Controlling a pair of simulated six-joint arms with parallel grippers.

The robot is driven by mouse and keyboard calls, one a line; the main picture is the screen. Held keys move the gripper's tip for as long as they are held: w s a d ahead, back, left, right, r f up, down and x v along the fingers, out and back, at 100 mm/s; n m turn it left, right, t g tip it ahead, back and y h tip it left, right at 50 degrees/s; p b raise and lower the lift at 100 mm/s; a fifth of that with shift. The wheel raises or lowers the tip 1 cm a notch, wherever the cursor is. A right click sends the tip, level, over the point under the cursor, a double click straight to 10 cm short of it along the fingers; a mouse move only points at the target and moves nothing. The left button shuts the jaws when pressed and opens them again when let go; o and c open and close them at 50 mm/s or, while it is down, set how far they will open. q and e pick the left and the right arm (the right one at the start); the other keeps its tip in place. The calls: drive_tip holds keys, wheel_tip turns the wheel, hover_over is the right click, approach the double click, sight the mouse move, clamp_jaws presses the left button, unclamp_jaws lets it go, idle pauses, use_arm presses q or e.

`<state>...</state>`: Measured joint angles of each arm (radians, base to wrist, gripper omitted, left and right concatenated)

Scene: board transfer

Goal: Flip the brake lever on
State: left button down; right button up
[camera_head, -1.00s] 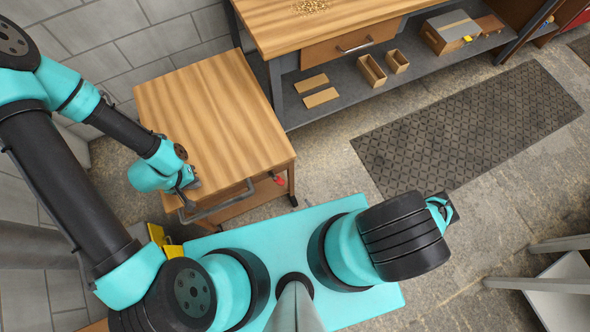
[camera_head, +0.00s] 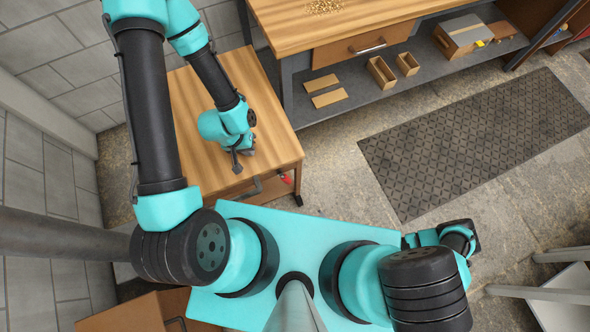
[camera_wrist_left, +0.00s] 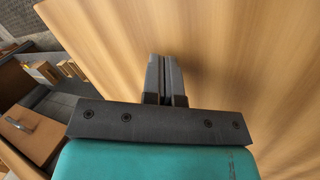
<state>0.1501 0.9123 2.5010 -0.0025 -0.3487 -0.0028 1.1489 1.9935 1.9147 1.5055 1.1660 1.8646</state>
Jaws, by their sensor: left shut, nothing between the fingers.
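The cart (camera_head: 180,92) has a striped wooden top and a grey handle (camera_head: 245,188) on its near side. A small red piece (camera_head: 286,179), which looks like the brake lever, sits low at the cart's near right corner. Its on or off position is too small to tell. My left gripper (camera_head: 237,161) is over the near part of the cart top, to the left of the red piece and apart from it. In the left wrist view its fingers (camera_wrist_left: 163,80) are shut and empty above the wood. My right gripper is folded low at the right, its fingers not clear.
A workbench (camera_head: 365,18) with a lower shelf (camera_head: 420,72) holding boxes stands behind the cart at the right. A dark mat (camera_head: 475,140) lies on open floor. A white-grey frame (camera_head: 560,295) stands at the lower right. A brown box (camera_head: 140,312) is at the lower left.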

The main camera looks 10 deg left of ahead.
sight(288, 182)
drive_tip(key=shift+w+a, duration=0.15)
idle(0.3)
drive_tip(key=shift+x, duration=8.5)
drive_tip(key=shift+f, duration=0.1)
drive_tip(key=shift+c, duration=0.2)
clamp_jaws()
